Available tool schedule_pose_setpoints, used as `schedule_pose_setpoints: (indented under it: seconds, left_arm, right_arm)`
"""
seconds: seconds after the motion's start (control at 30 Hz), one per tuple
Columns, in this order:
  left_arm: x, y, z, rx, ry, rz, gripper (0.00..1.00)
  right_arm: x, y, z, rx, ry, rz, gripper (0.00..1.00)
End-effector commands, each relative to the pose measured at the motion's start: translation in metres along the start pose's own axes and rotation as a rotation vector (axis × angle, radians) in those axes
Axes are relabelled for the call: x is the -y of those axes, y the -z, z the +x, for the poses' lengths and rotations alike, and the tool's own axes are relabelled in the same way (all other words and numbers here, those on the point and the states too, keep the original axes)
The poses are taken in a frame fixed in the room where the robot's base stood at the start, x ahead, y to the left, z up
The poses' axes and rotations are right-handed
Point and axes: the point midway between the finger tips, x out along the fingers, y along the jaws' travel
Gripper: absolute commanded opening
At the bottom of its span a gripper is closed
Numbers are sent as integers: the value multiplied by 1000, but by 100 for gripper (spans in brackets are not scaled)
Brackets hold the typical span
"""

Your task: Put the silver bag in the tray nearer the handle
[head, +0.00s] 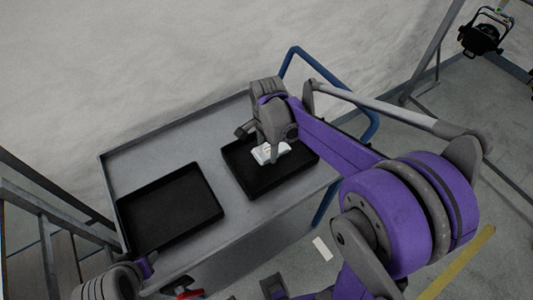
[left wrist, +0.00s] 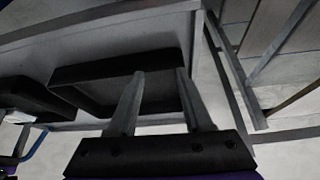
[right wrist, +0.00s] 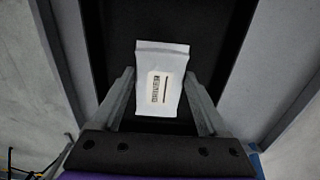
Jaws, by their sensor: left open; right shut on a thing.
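The silver bag (head: 268,153), pale with a printed label, is at the right-hand black tray (head: 248,188), the one nearer the blue handle (head: 374,105). My right gripper (right wrist: 160,76) is shut on the bag, one finger at each side. In the right wrist view the bag (right wrist: 161,60) shows against the dark tray floor (right wrist: 112,40); whether it touches the floor I cannot tell. The other black tray (head: 170,208) is empty. My left gripper (left wrist: 160,74) is open and empty, near that tray (left wrist: 115,68) in the left wrist view.
Both trays are on a grey cart (head: 232,222) with a raised rim. A strip of bare cart top lies between them. Grey railings (head: 45,215) stand at the left, and a black lamp (head: 482,38) is at the upper right.

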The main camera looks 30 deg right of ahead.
Motion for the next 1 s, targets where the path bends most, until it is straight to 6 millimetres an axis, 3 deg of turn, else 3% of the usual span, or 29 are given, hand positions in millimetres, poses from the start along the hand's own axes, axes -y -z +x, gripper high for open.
schedule_pose_setpoints:
  seconds: [0.3, 0.67, 0.7, 0.83, 1.0]
  left_arm:
    - [0, -2, 3, 2, 0, 0, 50]
    - [0, -4, 5, 3, 0, 0, 50]
    - [0, -5, 6, 4, 0, 0, 50]
    - [0, -4, 5, 3, 0, 0, 50]
    - [0, -4, 5, 3, 0, 0, 50]
  right_arm:
    - [0, 0, 37, 0, 0, 0, 18]
    - [0, 0, 41, 0, 0, 0, 18]
    - [0, 0, 42, 0, 0, 0, 78]
    - [0, 0, 41, 0, 0, 0, 100]
    - [0, 0, 41, 0, 0, 0, 100]
